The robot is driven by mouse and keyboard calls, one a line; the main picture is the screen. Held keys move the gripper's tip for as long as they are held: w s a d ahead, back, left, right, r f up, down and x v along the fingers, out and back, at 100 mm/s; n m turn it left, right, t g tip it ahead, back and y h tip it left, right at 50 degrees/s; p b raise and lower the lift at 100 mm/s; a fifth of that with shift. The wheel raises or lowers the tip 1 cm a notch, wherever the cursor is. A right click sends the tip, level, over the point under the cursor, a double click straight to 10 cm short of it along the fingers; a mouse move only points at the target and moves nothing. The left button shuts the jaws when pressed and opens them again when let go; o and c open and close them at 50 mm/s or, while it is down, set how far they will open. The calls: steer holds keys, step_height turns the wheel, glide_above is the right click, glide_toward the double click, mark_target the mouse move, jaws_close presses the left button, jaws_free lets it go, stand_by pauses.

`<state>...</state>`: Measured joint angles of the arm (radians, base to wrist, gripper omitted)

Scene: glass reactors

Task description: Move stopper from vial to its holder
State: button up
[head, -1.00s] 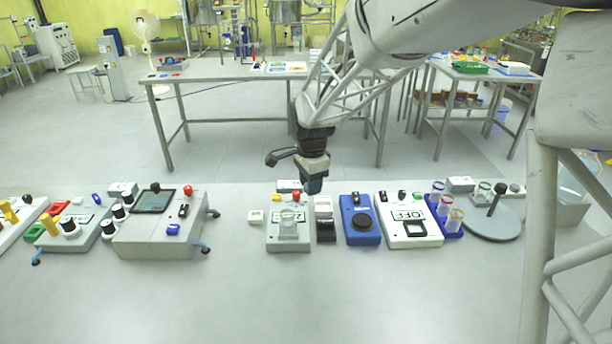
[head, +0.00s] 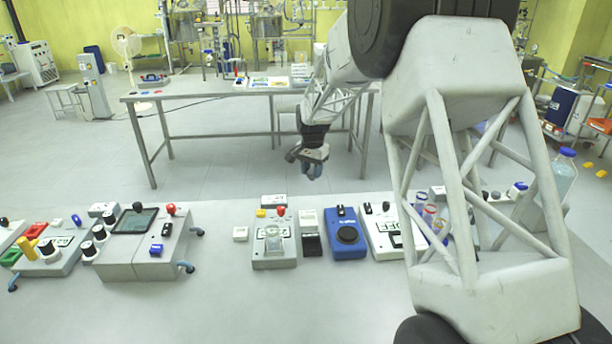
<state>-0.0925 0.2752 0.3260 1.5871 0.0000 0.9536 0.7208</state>
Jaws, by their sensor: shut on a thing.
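My gripper (head: 312,174) hangs pointing down, in the air behind the row of devices as the picture shows it. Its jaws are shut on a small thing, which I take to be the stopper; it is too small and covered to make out. The vials (head: 430,214) stand upright in a blue rack at the right, partly hidden behind my arm. My gripper is well to the left of them. I cannot tell which place is the stopper's holder.
A white device with a red knob (head: 281,211), a blue device (head: 346,245) and a white switch box (head: 380,240) stand along the bench. A tablet console (head: 140,220) is at left. A blue-capped bottle (head: 566,175) stands at right. The bench front (head: 250,310) is clear.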

steer(key=shift+w+d+f+n, duration=0.95)
steer(key=shift+w+d+f, duration=0.8)
steer(key=shift+w, duration=1.7)
steer(key=shift+w+d+f+n, duration=1.15)
steer(key=shift+w+f, duration=0.9)
steer(key=shift+w, duration=1.35)
steer(key=s+a+m, duration=0.2)
steer(key=a, duration=0.3)
steer(key=s+a+r+m, duration=0.1)
steer(key=s+a+m, duration=0.1)
steer(key=s+a, duration=0.1)
steer(key=s+a+m, duration=0.2)
steer(key=s+a, duration=0.1)
steer(key=a, duration=0.3)
steer(key=shift+a+r, duration=0.3)
steer(key=s+a+r+m, duration=0.1)
steer(key=s+a+m, duration=0.3)
steer(key=s+a, duration=0.3)
steer(key=s+a+r+m, duration=0.2)
steer(key=s+a+m, duration=0.3)
steer(key=s, duration=0.7)
steer(key=a, duration=0.2)
steer(key=shift+s+a, duration=0.2)
steer(key=shift+a, duration=0.2)
steer(key=shift+f, duration=2)
